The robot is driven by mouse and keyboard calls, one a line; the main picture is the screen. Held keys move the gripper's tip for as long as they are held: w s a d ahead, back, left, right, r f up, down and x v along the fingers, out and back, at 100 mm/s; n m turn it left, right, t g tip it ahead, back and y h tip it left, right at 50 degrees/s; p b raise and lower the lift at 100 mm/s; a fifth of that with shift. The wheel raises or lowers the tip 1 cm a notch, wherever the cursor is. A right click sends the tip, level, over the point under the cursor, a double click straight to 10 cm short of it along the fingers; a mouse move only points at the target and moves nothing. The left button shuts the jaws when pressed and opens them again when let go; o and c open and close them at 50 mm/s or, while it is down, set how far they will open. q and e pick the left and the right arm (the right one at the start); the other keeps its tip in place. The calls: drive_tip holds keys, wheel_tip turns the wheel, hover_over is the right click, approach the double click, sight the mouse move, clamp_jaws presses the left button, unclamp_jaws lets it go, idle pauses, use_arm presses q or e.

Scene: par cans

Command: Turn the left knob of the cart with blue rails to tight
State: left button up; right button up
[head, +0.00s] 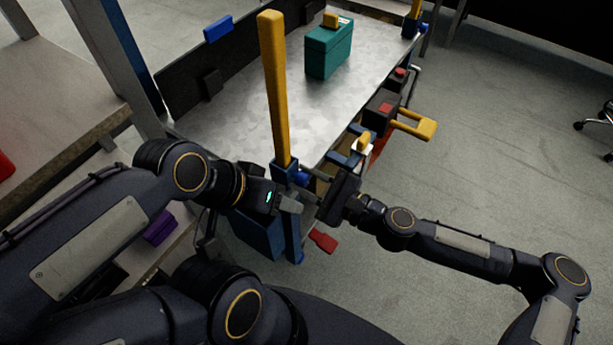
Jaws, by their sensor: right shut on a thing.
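The cart's grey metal top (240,120) runs from the middle to the upper right. A yellow post (273,85) stands in a blue socket at its near corner, above a blue leg (292,232). A small blue knob (303,180) sits on the right side of that socket, partly hidden by my fingers. My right gripper (311,188) comes in from the right with its fingers shut at this knob. My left gripper (290,204) is just left of the blue leg, below the socket; its finger gap cannot be made out.
A teal case (329,47) stands on the cart top. Dark boxes with red tops (383,108), a yellow handle (416,124) and a red piece (322,241) line the cart's near side. A wooden-edged bench (70,150) is at left.

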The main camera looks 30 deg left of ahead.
drive_tip(key=shift+m, duration=0.3)
drive_tip(key=o, duration=1)
drive_tip(key=d, duration=0.2)
drive_tip(key=d+p, duration=0.1)
drive_tip(key=d, duration=0.4)
drive_tip(key=shift+s+d, duration=0.3)
drive_tip(key=shift+d, duration=0.1)
